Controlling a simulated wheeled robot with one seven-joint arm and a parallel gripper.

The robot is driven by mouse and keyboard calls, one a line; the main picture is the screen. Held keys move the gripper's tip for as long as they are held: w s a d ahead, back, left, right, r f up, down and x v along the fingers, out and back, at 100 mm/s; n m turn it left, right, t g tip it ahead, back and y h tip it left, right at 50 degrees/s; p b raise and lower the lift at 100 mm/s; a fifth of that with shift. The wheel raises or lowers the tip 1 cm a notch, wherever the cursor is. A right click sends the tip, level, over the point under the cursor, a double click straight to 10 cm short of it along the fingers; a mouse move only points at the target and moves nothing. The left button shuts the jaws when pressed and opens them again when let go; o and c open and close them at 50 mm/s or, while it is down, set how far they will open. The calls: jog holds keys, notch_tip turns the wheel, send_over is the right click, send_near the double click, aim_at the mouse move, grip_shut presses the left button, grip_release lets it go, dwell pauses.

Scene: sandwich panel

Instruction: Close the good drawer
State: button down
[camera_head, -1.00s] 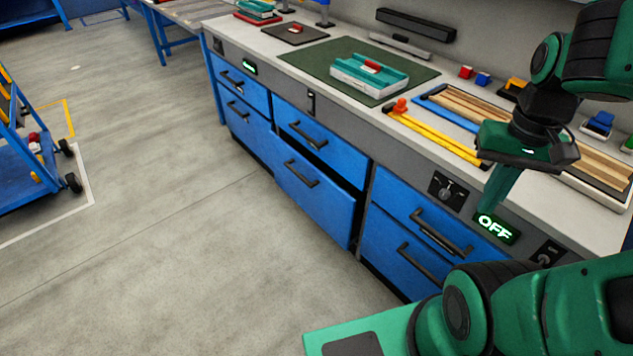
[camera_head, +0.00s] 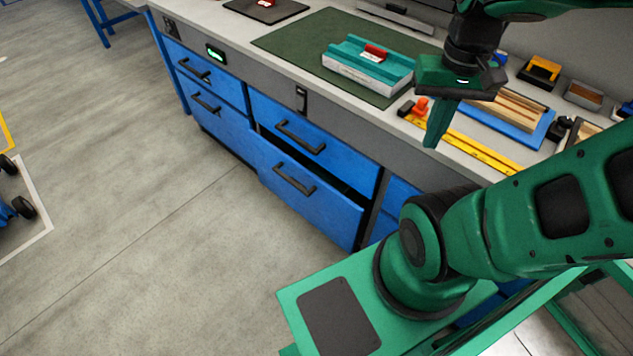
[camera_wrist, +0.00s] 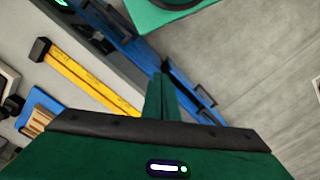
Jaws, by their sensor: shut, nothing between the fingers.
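The blue lower middle drawer (camera_head: 325,206) stands pulled out from the bench in the head view, with a dark gap along its top edge and a black bar handle (camera_head: 294,180) on its front. No label naming it the good drawer is readable. My gripper (camera_head: 432,142) is shut and empty, fingers pointing down. It appears over the front edge of the bench, up and to the right of the drawer, and apart from it. In the wrist view my shut fingers (camera_wrist: 161,90) appear in front of blue drawer fronts (camera_wrist: 194,88). The inside of the drawer is hidden.
The upper middle drawer (camera_head: 340,160) and the left drawers (camera_head: 226,88) look shut. On the bench lie a green mat (camera_head: 290,45), a teal-and-white block (camera_head: 368,72) and a yellow rail (camera_head: 480,148). The floor (camera_head: 120,200) before the drawers is clear.

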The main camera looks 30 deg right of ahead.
jog(key=shift+w+d, duration=0.2)
jog(key=shift+d, duration=0.1)
